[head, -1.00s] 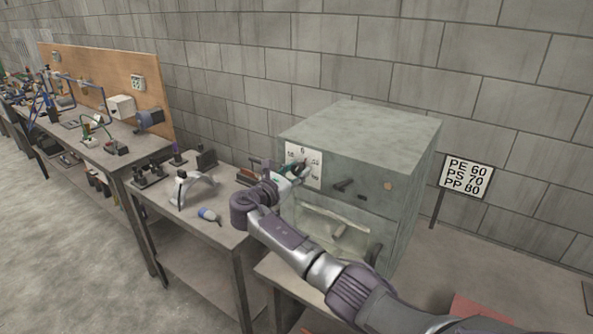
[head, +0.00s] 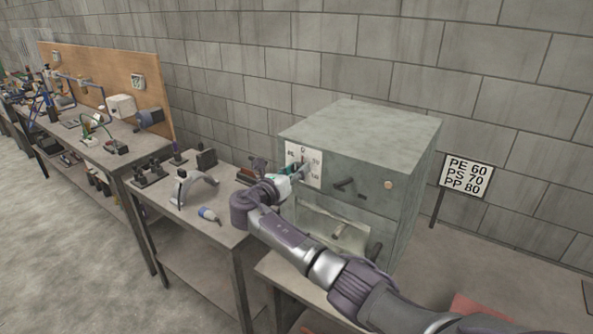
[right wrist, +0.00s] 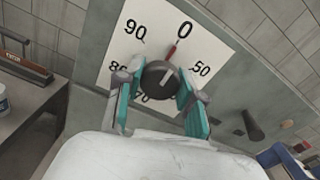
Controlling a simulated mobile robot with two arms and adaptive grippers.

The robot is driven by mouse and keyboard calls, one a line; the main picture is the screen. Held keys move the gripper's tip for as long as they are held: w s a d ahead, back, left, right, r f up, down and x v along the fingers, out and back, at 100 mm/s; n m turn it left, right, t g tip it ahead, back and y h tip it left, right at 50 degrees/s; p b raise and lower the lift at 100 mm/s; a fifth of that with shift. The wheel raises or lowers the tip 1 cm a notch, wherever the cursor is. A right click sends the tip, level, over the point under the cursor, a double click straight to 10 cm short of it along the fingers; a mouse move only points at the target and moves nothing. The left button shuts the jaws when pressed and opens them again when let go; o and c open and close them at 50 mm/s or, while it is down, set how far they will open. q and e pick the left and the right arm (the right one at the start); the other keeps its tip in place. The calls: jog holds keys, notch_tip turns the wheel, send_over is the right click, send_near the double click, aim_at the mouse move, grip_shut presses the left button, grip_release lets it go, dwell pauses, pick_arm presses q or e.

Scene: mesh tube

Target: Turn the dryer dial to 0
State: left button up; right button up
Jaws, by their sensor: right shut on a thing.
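The dryer (head: 375,130) is a grey-green box on a bench. Its white dial plate (head: 290,156) is at the left of its front; in the right wrist view the plate (right wrist: 205,45) shows 0, 50, 70, 80 and 90. The black dial knob (right wrist: 158,80) sits at its middle, with a red pointer (right wrist: 171,50) towards 0 and a short pale mark on its face. My right gripper (right wrist: 160,92) is shut on the knob, one teal-padded finger on each side; in the head view it (head: 290,177) partly covers the plate. My left gripper is not in view.
Below the dial is a window (head: 320,226) with handles. A side bench (head: 165,208) holds a white arched part and a blue-white bottle (head: 209,214). A sign (head: 467,175) with material temperatures stands at the right.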

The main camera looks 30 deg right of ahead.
jog(key=shift+f, duration=0.2)
jog(key=o, duration=1)
jog(key=shift+c, duration=0.2)
jog(key=shift+o, duration=1)
jog(key=shift+r, duration=0.1)
jog(key=v, duration=1.2)
